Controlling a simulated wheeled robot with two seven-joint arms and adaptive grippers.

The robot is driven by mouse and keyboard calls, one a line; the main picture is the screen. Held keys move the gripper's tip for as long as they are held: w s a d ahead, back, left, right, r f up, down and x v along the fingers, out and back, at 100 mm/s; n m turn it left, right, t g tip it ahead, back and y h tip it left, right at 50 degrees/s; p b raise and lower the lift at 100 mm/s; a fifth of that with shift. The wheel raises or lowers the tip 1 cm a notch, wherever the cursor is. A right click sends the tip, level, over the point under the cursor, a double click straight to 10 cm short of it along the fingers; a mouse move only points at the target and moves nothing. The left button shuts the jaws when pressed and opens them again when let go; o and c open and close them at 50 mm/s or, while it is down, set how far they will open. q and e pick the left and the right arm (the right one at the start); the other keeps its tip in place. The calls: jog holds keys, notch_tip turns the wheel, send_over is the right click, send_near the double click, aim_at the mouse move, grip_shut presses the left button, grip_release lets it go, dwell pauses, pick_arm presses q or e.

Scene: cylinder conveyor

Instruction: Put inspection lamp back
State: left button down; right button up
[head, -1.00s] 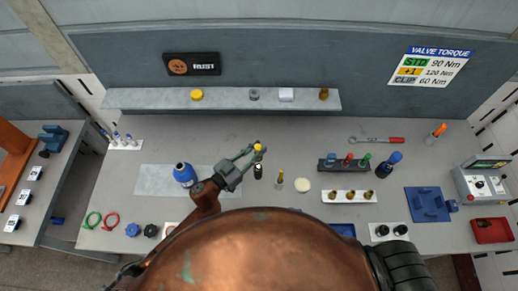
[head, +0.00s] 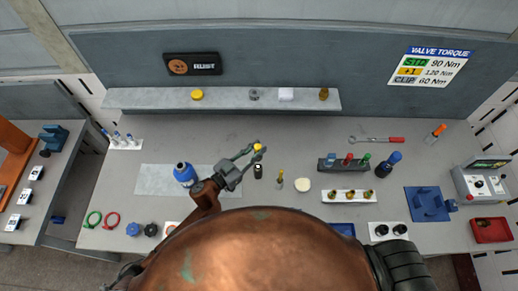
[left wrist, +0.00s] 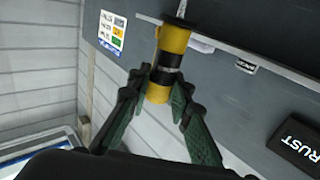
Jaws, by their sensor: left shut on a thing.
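The inspection lamp (left wrist: 166,62), a yellow and black cylinder, is held between the fingers of my left gripper (left wrist: 160,92). In the left wrist view its dark wide end points up in the picture. In the head view only a small yellow part of the lamp (head: 257,147) shows at the tips of my left gripper (head: 252,153), above the middle of the bench. My right gripper is not in view.
A small dark object (head: 258,171) and a brass-coloured piece (head: 280,180) stand near the gripper on the bench (head: 330,133). The back shelf (head: 225,99) carries several small items. A socket rack (head: 343,165) is to the right.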

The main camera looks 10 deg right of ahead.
pick_arm(q)
notch_tip(320, 180, down, 9)
jog(key=b, duration=0.6)
dwell(2.7)
jog(key=c, duration=1.7)
grip_release()
notch_tip(320, 180, up, 6)
jog(key=p, duration=0.6)
jog(key=shift+w, duration=0.1)
